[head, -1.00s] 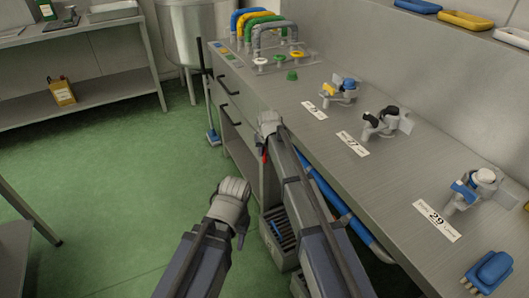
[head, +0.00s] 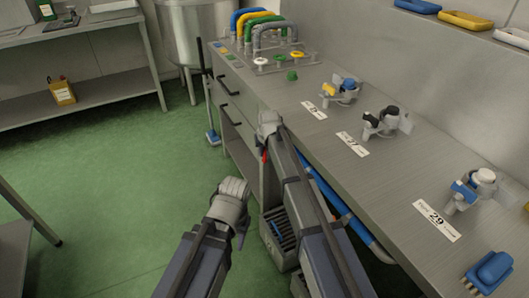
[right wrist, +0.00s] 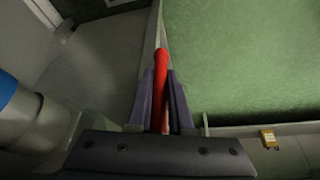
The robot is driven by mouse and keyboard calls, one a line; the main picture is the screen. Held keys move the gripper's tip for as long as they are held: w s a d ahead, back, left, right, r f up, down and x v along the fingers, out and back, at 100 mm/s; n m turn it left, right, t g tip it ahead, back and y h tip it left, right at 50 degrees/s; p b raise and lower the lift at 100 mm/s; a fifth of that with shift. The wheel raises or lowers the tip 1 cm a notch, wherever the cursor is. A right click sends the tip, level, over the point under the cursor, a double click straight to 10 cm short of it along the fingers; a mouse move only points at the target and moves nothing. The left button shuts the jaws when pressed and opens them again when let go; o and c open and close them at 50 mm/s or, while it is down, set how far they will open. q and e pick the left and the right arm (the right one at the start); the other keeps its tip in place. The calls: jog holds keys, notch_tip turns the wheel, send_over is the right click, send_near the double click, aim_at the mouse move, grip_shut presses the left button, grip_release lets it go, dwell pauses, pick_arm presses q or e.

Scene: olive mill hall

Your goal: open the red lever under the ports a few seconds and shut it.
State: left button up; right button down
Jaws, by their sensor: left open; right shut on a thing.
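The red lever (right wrist: 161,75) stands between the two fingers of my right gripper (right wrist: 160,100) in the right wrist view, and the fingers are shut on it. In the head view a small part of the red lever (head: 264,156) shows just below my right gripper (head: 268,125), at the bench's front edge. The ports (head: 274,50), with coloured looped hoses, are at the bench's far end. My left gripper (head: 235,188) is open and empty, over the floor left of the bench. Its fingers are partly hidden by its own wrist.
The steel bench (head: 330,150) carries several valve fittings with number labels, such as 29 (head: 437,220). Blue pipe (head: 340,205) and a grey crate (head: 276,240) are below its edge. The green floor (head: 110,200) to the left is clear.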

jog(key=shift+r, duration=0.1)
dwell(0.3)
jog(key=shift+s+d+g+p, duration=0.1)
jog(key=shift+s+g+p, duration=0.05)
jog(key=shift+g+p, duration=0.3)
jog(key=shift+s+d+r+g+h+p, duration=0.2)
jog(key=shift+s+g+h, duration=0.3)
jog(key=shift+g, duration=0.45)
jog(key=shift+s+d+r+g+h+p, duration=0.2)
jog(key=shift+s+g+h, duration=0.25)
jog(key=shift+g, duration=0.5)
jog(key=shift+s+d+r+g+h+p, duration=0.1)
jog(key=shift+s+d+g+h+p, duration=0.2)
jog(key=shift+s+g, duration=0.5)
jog(key=shift+w, duration=0.1)
jog(key=c, duration=0.8)
grip_release()
